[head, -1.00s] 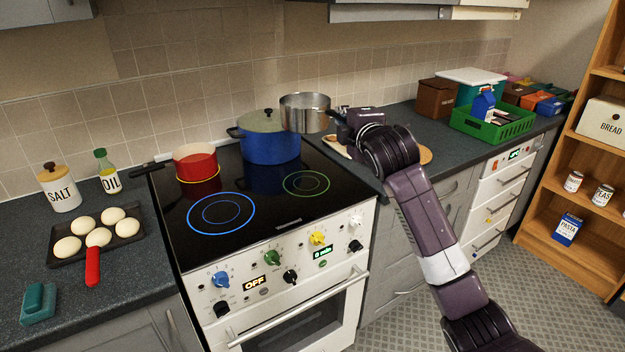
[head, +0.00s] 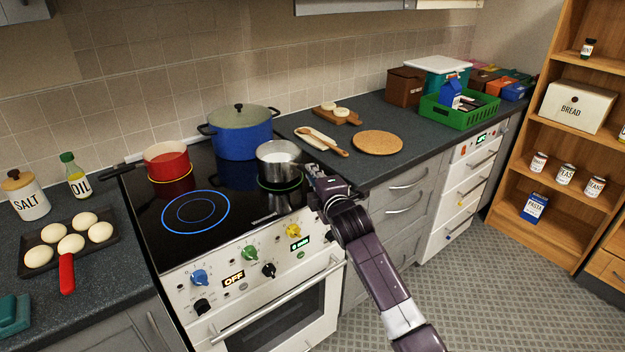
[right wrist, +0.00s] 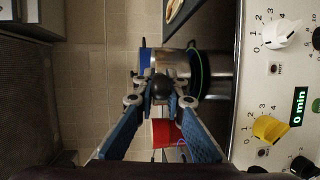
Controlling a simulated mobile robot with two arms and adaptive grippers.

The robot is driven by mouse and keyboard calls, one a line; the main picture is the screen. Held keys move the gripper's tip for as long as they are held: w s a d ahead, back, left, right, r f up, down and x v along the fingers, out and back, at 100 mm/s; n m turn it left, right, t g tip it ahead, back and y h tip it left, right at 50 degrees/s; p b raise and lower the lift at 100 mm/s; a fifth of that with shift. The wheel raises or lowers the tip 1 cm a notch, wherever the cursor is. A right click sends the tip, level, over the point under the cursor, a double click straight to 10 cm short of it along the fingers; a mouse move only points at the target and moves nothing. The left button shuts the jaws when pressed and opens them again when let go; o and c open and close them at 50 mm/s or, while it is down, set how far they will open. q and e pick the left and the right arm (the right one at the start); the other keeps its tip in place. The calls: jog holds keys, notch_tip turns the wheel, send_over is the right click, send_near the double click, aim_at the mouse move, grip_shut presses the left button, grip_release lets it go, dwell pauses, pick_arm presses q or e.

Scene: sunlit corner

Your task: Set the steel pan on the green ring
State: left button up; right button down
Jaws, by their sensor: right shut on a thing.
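The steel pan (head: 277,167) is over the green ring (head: 283,188) at the right front of the cooktop. The ring's near edge shows just below the pan's base; the rest is hidden by the pan. My right gripper (head: 316,178) is shut on the pan's handle, to the right of the pan, and mostly covers the handle. In the right wrist view the pan (right wrist: 172,66) is upright, with its base very close to the ring (right wrist: 195,72). I cannot tell whether it touches the glass. My left gripper is not in view.
A blue pot (head: 240,136) stands close behind the pan, and a red pot (head: 167,162) is at the back left. The blue ring (head: 195,212) is bare. A wooden spoon (head: 322,142) and a cork mat (head: 378,143) lie on the right counter.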

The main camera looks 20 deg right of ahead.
jog(key=shift+f, duration=0.8)
jog(key=c, duration=2.3)
grip_release()
jog(key=shift+f, duration=0.25)
jog(key=shift+c, duration=0.2)
jog(key=o, duration=0.4)
jog(key=shift+c, duration=0.2)
jog(key=shift+s+r, duration=0.15)
jog(key=s+r, duration=0.1)
jog(key=s, duration=1)
jog(key=shift+s+r+b, duration=0.35)
jog(key=shift+b, duration=0.05)
jog(key=shift+f, duration=0.1)
